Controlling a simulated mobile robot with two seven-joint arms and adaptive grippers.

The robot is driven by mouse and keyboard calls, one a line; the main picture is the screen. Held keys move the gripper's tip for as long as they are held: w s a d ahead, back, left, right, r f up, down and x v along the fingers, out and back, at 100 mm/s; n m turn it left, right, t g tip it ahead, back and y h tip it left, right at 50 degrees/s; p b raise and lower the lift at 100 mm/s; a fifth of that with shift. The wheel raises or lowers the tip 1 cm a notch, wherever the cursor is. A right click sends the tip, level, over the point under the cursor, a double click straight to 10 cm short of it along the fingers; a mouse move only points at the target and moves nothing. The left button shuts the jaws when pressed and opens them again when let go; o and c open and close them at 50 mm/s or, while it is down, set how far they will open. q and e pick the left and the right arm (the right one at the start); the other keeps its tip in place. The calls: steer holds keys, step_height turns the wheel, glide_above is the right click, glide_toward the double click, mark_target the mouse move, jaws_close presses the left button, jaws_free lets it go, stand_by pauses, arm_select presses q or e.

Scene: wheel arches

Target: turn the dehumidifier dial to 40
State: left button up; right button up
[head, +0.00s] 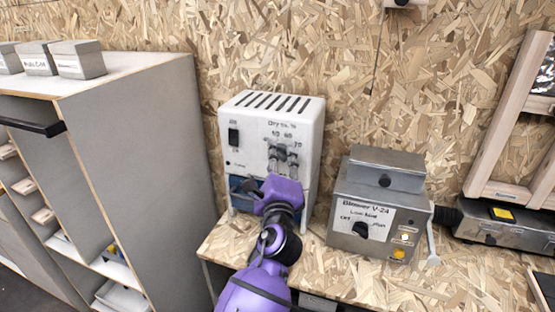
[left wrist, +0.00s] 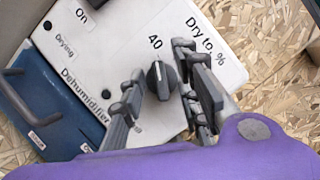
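The dehumidifier (head: 245,115) is a white box with a slotted top, standing on the wooden bench against the wall. Its black dial (left wrist: 161,82) shows in the left wrist view, with a white pointer line towards the printed 40. In the head view my gripper hides the dial. My left gripper (left wrist: 162,88) has one finger on each side of the dial, with narrow gaps seeming to show. It looks open, and contact is hard to judge. In the head view the left gripper (head: 282,158) is in front of the panel. My right gripper is not in view.
A grey blower box (head: 345,205) with its own knob stands to the right on the bench (head: 390,280). A grey shelf unit (head: 140,130) stands to the left. The dehumidifier's blue tank (left wrist: 55,110) with a handle is below its panel.

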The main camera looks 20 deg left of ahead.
arm_select(q)
steer(key=shift+s+d+f, duration=0.1)
steer(key=shift+d, duration=0.1)
steer(key=shift+s+d+f, duration=0.1)
steer(key=shift+s, duration=0.2)
steer(key=v, duration=1.1)
steer(key=shift+s, duration=0.1)
